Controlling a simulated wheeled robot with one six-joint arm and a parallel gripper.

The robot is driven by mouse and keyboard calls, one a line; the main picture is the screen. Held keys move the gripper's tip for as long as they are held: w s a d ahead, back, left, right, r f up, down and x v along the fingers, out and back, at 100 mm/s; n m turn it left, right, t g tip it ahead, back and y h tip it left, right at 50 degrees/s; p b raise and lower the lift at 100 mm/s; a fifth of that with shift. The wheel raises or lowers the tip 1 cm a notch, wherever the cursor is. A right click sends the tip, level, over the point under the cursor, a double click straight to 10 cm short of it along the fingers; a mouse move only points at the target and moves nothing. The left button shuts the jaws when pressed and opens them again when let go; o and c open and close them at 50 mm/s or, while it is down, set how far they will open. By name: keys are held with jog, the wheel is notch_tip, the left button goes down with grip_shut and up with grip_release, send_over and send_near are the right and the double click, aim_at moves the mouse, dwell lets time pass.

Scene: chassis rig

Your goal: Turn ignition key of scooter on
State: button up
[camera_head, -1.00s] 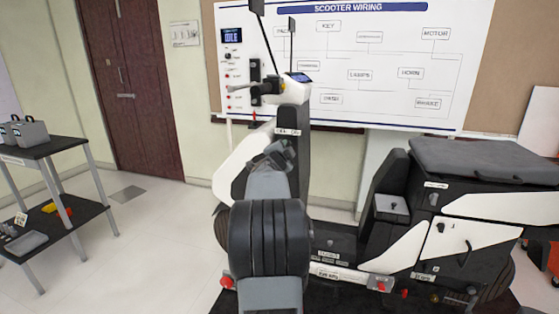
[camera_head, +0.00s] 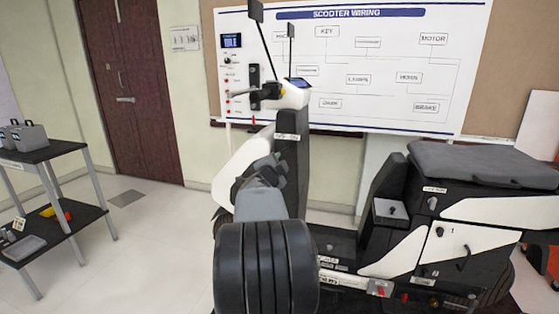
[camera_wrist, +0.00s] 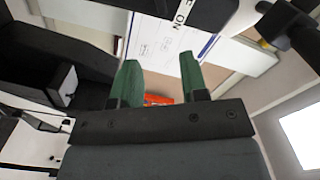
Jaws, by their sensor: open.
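The scooter (camera_head: 428,237) stands across the middle and right of the head view. Its dark front column carries a small white OFF/ON label (camera_head: 287,136). In the wrist view, part of a label with "ON" (camera_wrist: 182,12) shows on a dark panel at the top edge. I cannot make out the ignition key in either view. My gripper (camera_wrist: 161,80) has two green fingertips, apart, with nothing between them. In the head view my gripper is below the label, in front of the column, and my arm hides the lower column.
The scooter's handlebar (camera_head: 255,94) and mirrors rise above the column. A wiring board (camera_head: 385,60) hangs on the wall behind. A two-shelf cart (camera_head: 50,150) stands at the left. The floor between cart and scooter is clear.

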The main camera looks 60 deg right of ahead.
aim_at(284, 151)
jog(key=shift+n, duration=0.5)
jog(key=p+x, duration=0.3)
jog(key=x, duration=0.1)
jog(key=w+p+x, duration=0.1)
jog(key=p+x, duration=0.2)
jog(key=x, duration=0.2)
jog(key=p+x, duration=0.4)
jog(key=shift+w+d+f, duration=0.1)
jog(key=shift+w+f, duration=0.2)
jog(key=shift+w, duration=0.15)
